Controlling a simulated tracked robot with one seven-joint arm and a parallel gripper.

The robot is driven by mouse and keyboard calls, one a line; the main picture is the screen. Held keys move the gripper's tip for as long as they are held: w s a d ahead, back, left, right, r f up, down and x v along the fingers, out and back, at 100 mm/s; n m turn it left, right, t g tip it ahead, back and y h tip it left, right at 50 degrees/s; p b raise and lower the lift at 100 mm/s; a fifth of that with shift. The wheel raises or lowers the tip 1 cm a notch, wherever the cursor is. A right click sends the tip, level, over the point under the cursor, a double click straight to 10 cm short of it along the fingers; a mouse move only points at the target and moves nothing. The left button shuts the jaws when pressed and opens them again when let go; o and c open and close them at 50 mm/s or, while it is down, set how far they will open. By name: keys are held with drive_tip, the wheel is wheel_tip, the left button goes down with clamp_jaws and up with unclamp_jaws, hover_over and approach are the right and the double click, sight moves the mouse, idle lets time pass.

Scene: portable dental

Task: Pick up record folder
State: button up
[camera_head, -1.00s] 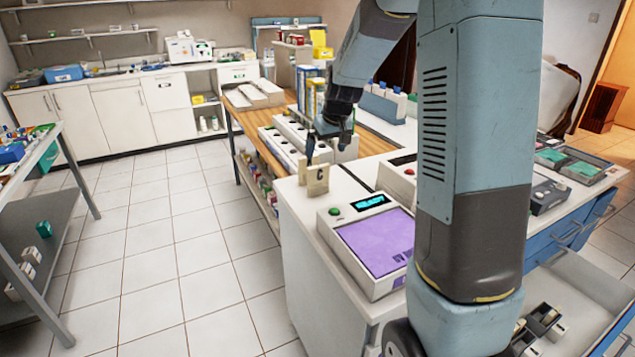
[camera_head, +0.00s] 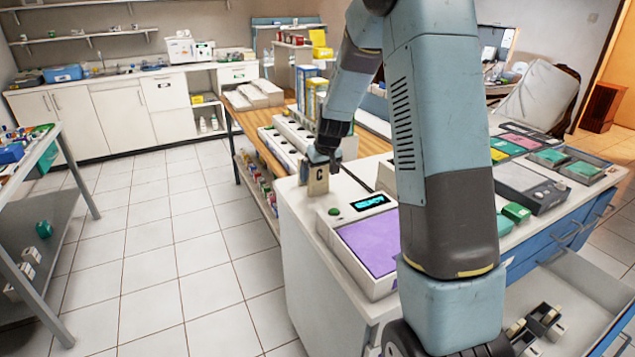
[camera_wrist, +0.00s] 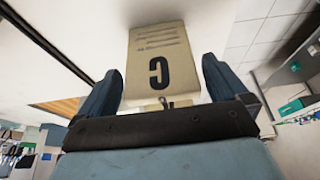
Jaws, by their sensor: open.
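Gaps show between the fingers and the folder's edges in the wrist view (camera_wrist: 157,85).
The purple-panel device (camera_head: 370,240) with a green button stands just in front of the folder. White slotted boxes (camera_head: 285,145) stand behind on the wooden counter. An open drawer (camera_head: 570,290) is at the lower right. The tiled floor at left is clear.

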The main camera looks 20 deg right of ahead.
sight(317, 177)
drive_tip(key=shift+x, duration=1.5)
drive_tip(key=shift+c, duration=0.3)
drive_tip(key=c, duration=0.8)
drive_tip(key=shift+c, duration=0.2)
drive_tip(key=shift+r, duration=0.15)
